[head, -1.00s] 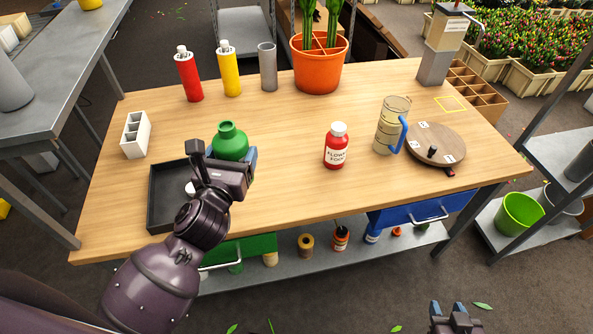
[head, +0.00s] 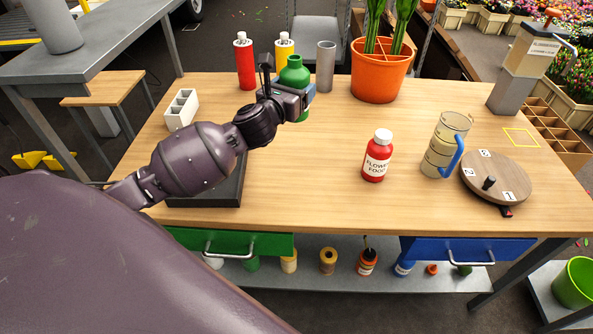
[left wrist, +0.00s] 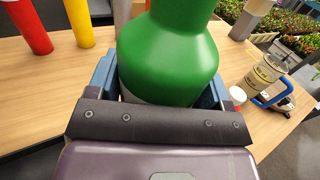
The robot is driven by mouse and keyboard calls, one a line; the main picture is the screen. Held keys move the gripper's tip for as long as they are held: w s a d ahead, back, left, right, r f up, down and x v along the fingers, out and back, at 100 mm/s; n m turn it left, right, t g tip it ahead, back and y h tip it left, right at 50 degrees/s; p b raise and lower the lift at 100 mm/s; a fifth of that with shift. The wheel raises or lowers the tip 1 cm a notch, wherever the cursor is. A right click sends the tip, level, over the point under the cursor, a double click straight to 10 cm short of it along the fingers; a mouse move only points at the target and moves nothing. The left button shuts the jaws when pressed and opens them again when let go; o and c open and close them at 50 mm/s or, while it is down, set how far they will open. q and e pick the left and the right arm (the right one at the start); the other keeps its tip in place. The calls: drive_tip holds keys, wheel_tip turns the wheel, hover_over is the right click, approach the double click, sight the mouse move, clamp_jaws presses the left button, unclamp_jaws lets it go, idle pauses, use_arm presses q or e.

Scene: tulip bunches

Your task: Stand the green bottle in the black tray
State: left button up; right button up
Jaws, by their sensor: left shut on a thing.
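The green bottle (head: 294,74) is upright between the jaws of my left gripper (head: 297,98), towards the back of the table and right of the tray. My left gripper is shut around its body. In the left wrist view the bottle (left wrist: 168,62) fills the middle, with a blue finger on each side; its base is hidden. I cannot tell whether it touches the table. The black tray (head: 236,186) lies at the table's front left, partly hidden under my left arm. My right gripper is not in view.
A red bottle (head: 245,65), a yellow bottle (head: 284,48) and a grey cylinder (head: 325,68) stand behind the green bottle. A white block (head: 181,110) stands at left. A flower food bottle (head: 376,158) and jug (head: 441,150) stand at right. The table's middle is clear.

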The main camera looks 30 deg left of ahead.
use_arm(q)
wheel_tip(320, 180, down, 20)
drive_tip(key=b, duration=0.7)
drive_tip(key=shift+r, duration=0.25)
drive_tip(key=shift+f, duration=0.3)
drive_tip(key=shift+a+r, duration=0.1)
drive_tip(key=shift+r, duration=0.15)
drive_tip(key=shift+f, duration=0.25)
drive_tip(key=o, duration=1)
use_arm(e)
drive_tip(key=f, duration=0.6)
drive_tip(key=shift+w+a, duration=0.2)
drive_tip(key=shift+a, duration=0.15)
